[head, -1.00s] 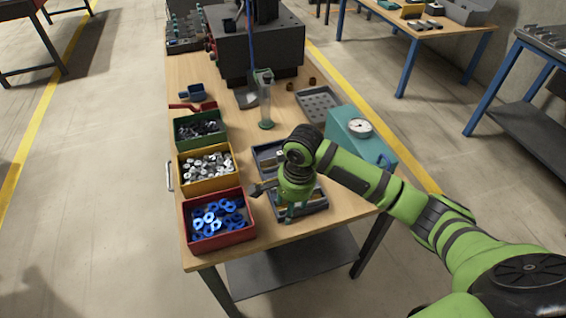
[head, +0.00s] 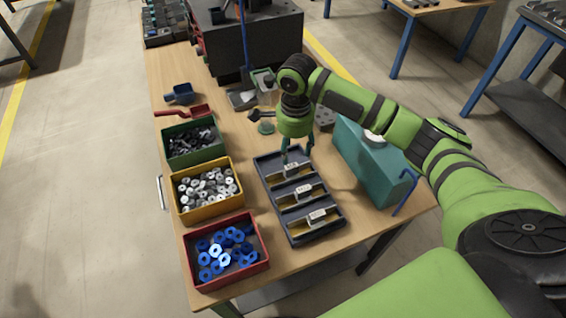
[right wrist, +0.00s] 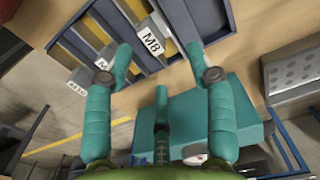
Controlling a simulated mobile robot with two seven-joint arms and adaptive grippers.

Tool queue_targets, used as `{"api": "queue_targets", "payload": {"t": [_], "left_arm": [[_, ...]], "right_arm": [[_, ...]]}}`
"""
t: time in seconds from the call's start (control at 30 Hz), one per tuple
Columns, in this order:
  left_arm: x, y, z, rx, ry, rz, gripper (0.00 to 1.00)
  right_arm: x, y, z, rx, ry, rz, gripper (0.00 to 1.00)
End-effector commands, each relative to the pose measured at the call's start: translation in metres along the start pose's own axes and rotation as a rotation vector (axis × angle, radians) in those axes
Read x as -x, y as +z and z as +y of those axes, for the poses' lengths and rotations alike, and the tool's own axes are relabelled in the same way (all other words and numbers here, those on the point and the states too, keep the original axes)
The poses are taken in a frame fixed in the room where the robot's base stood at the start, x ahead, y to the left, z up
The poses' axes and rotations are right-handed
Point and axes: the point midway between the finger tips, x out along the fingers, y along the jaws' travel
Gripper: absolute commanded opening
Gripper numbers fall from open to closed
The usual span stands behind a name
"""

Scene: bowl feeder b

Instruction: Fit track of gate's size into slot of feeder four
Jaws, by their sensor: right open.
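A dark tray (head: 301,238) on the wooden table holds three tracks with white labelled blocks: a near one (head: 317,216), a middle one (head: 304,192) and a far one (head: 292,170). My right gripper (head: 297,157) is open over the tray's far end. In the right wrist view, the open fingers of my right gripper (right wrist: 158,62) lie either side of a block marked M8 (right wrist: 151,42), with nothing held. My left gripper is out of view.
Red (head: 262,268), yellow (head: 178,197) and green (head: 172,156) bins of small parts line the left side.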

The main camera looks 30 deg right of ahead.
Motion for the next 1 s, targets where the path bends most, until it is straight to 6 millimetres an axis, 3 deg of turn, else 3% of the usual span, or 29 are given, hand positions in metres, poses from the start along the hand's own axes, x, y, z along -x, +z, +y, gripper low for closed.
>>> {"api": "queue_targets", "payload": {"t": [0.47, 0.8, 0.83, 0.93, 0.97, 1.0], "left_arm": [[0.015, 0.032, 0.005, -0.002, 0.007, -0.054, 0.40], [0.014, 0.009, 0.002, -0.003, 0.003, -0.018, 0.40], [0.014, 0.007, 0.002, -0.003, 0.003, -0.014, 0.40], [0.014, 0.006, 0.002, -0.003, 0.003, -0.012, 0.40], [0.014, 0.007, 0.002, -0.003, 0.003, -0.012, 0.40], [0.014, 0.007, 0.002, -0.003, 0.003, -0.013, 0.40]], "right_arm": [[-0.059, 0.008, 0.008, 0.000, 0.004, 0.002, 0.56], [-0.069, 0.008, 0.007, 0.003, 0.001, 0.002, 0.56], [-0.069, 0.008, 0.007, 0.003, 0.001, 0.001, 0.48], [-0.069, 0.008, 0.007, 0.003, 0.001, 0.001, 0.08], [-0.069, 0.008, 0.008, 0.003, 0.001, 0.001, 0.00], [-0.069, 0.008, 0.008, 0.002, 0.001, 0.001, 0.00]]}}
